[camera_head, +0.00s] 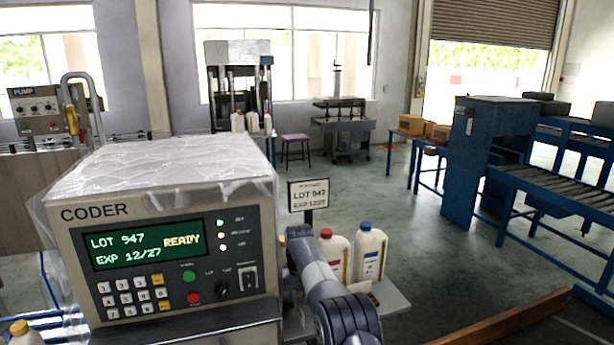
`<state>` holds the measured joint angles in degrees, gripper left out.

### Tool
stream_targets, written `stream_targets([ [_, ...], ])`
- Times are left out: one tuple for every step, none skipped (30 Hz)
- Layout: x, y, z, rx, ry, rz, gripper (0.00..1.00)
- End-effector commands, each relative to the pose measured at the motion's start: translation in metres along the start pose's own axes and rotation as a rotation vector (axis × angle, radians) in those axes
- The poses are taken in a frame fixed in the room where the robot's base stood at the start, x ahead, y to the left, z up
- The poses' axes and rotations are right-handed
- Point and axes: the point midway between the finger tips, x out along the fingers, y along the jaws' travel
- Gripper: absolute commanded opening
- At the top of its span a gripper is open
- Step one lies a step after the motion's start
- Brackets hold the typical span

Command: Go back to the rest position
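My arm (335,297) rises from the bottom edge and bends beside the right side of the coder. Its far end is by the coder's right edge, and I cannot make out any gripper fingers there. The coder (170,262) is a beige box with plastic film over its top. Its green screen (147,244) reads LOT 947, EXP 12/27, READY. A white jug with a red cap (335,255) and one with a blue cap (369,254) stand upright just right of my arm, on a light surface (391,301).
A small sign (308,194) reading LOT 947 EXP 12/27 stands behind the arm. A pump panel (37,106) is at the left. A blue roller conveyor (565,188) is at the right. A brown beam (500,322) lies at the lower right. The middle floor (425,235) is clear.

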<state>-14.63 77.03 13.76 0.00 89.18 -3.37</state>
Motion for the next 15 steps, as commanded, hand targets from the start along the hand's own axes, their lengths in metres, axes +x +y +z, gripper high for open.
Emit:
stream_targets([
  [-0.009, 0.0, -0.001, 0.0, 0.005, 0.0, 0.24],
  [-0.016, 0.0, -0.001, 0.0, 0.005, 0.0, 0.24],
  [-0.024, 0.0, -0.001, 0.0, 0.005, 0.0, 0.24],
  [-0.03, 0.0, -0.001, 0.0, 0.005, 0.0, 0.24],
  [-0.036, 0.0, -0.001, 0.0, 0.004, 0.0, 0.24],
  [-0.043, 0.0, -0.001, 0.0, 0.004, 0.0, 0.24],
  [-0.05, 0.0, -0.001, 0.0, 0.004, 0.0, 0.24],
  [-0.055, 0.0, -0.001, 0.0, 0.003, 0.0, 0.24],
  [-0.062, 0.0, -0.001, 0.0, 0.004, 0.0, 0.24],
  [-0.068, 0.0, 0.0, 0.0, 0.003, 0.0, 0.24],
  [-0.073, 0.0, 0.0, 0.0, 0.003, 0.0, 0.24],
  [-0.069, 0.0, 0.001, 0.0, -0.002, 0.0, 0.24],
  [-0.059, 0.0, 0.001, 0.0, -0.005, 0.0, 0.24],
  [-0.053, 0.0, 0.001, 0.0, -0.005, 0.0, 0.24],
  [-0.047, 0.0, 0.001, 0.0, -0.005, 0.0, 0.24],
])
